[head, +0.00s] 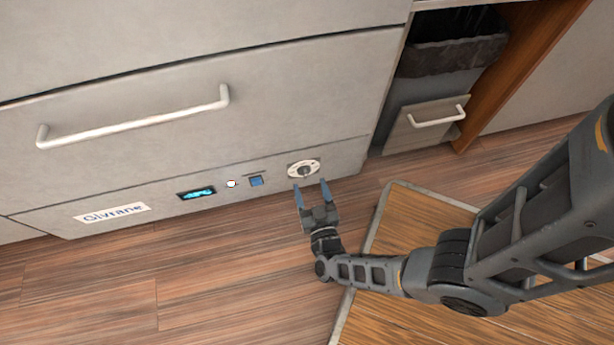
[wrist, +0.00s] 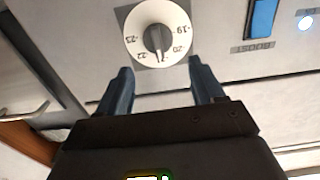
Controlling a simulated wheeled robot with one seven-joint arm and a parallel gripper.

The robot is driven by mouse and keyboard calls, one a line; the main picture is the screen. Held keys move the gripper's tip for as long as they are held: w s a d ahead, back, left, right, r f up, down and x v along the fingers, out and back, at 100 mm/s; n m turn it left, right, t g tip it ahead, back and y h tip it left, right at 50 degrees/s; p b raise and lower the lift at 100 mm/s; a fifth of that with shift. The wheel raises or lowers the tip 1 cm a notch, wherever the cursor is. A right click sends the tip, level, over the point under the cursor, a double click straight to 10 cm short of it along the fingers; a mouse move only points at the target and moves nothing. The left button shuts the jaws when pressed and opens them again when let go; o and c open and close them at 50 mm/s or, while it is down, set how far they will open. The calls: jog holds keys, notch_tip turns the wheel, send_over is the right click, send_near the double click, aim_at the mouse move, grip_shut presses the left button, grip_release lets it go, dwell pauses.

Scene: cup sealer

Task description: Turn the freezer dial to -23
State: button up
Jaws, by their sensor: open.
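The freezer dial is a round white disc with a dark knob (head: 304,170) at the right end of the freezer's lower panel. In the wrist view the dial (wrist: 157,33) shows marks from -19 to -23. Its dark pointer is directed towards the gripper side, near -21; the exact setting is hard to read. My gripper (head: 311,186) is open and empty, just in front of the dial. In the wrist view its two blue-grey fingers (wrist: 160,68) lie on either side of the knob's line, apart from the knob.
Left of the dial on the panel are a blue boost switch (head: 256,181), a lit round button (head: 231,184) and a display (head: 197,193). A drawer handle (head: 135,122) juts out above. A bin (head: 440,75) stands in an open cabinet at right.

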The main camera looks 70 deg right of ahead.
aim_at(306, 174)
jog(key=shift+x, duration=2.3)
jog(key=c, duration=1)
jog(key=shift+c, duration=0.2)
